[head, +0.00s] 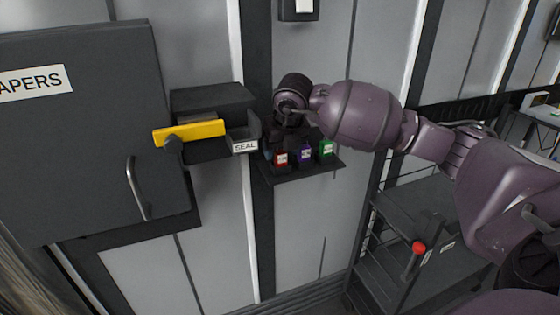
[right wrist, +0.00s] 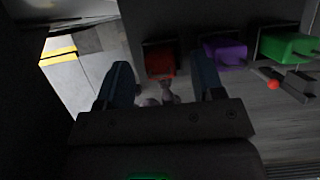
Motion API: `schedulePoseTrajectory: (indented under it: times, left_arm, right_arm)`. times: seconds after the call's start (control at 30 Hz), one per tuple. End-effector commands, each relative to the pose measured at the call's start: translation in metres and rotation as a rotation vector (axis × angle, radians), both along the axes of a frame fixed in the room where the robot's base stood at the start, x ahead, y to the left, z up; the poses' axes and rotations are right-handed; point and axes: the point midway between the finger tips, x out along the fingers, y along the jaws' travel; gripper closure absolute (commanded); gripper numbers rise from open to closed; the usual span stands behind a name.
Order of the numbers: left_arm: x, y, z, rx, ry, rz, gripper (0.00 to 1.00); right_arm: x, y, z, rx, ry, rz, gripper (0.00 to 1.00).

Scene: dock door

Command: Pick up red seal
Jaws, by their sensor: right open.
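The red seal (head: 281,158) stands at the left of a row of seals on a small dark wall shelf (head: 302,172), with a pale label on its front. My right gripper (head: 276,138) is just above and behind it, dark and partly hidden against the wall post. In the right wrist view the two fingers (right wrist: 164,78) are apart, and the red seal (right wrist: 160,62) shows in the gap between them. Nothing is held. I cannot tell how far the fingertips are from the seal. My left gripper is not in view.
A purple seal (head: 305,153) and a green seal (head: 326,148) stand close to the right of the red one. A dark holder with a "SEAL" label (head: 245,146) and a yellow bar (head: 189,132) are close on the left. A cart (head: 420,215) stands at right.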

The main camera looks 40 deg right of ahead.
Motion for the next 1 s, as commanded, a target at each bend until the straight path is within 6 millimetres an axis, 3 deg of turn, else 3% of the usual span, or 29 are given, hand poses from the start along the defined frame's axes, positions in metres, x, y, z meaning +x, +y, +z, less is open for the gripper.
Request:
schedulePoseTrajectory:
  times: [0.17,0.5,0.77,1.0]
  left_arm:
    - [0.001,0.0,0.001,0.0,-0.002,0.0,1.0]
    - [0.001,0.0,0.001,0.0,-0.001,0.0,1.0]
    - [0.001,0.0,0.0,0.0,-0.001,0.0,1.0]
    - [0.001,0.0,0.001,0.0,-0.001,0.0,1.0]
  right_arm:
    - [0.0,0.0,0.001,0.0,-0.001,0.0,0.41]
    - [0.0,0.0,0.001,0.001,-0.001,-0.001,0.91]
    - [-0.001,0.0,0.003,0.001,-0.002,-0.001,0.92]
    - [-0.003,-0.001,0.026,0.0,-0.006,-0.001,0.92]
